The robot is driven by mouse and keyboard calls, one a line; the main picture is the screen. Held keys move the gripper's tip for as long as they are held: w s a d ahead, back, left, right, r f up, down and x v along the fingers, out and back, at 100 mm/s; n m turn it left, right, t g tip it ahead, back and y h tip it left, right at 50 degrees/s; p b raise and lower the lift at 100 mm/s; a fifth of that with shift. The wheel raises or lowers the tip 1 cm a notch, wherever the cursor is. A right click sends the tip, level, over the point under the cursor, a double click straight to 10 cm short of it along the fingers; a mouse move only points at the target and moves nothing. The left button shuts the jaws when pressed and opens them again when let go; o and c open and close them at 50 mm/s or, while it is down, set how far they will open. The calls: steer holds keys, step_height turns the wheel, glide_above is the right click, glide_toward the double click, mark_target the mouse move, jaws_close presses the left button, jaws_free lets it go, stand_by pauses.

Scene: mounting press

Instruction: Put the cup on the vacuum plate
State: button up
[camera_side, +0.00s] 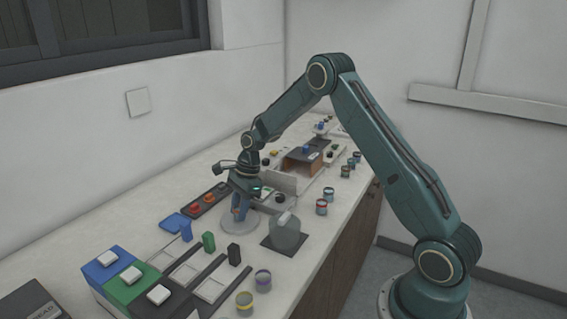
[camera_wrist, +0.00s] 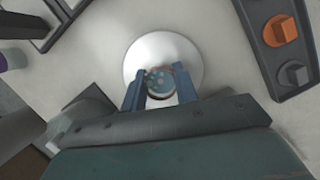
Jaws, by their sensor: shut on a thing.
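The vacuum plate appears to be the round pale disc (camera_side: 240,224) on the bench in the side view, and it fills the middle of the wrist view (camera_wrist: 163,48). My gripper (camera_side: 240,209) points down over this disc. In the wrist view its two blue fingers (camera_wrist: 160,90) are shut on a small round cup (camera_wrist: 160,80) with a speckled blue-grey top. The cup lies within the disc's outline there, towards the gripper side. The fingers hide most of the cup in the side view. I cannot tell whether its base touches the disc.
A translucent dome (camera_side: 286,234) stands on a dark mat right of the disc. Several banded cups stand along the bench's front edge, including a yellow one (camera_side: 244,303). Blue (camera_side: 112,266) and green boxes stand front left.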

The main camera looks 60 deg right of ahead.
steer(key=shift+f, duration=0.1)
steer(key=o, duration=0.9)
steer(key=shift+o, duration=0.2)
steer(key=v, duration=1.2)
steer(key=shift+s, duration=0.1)
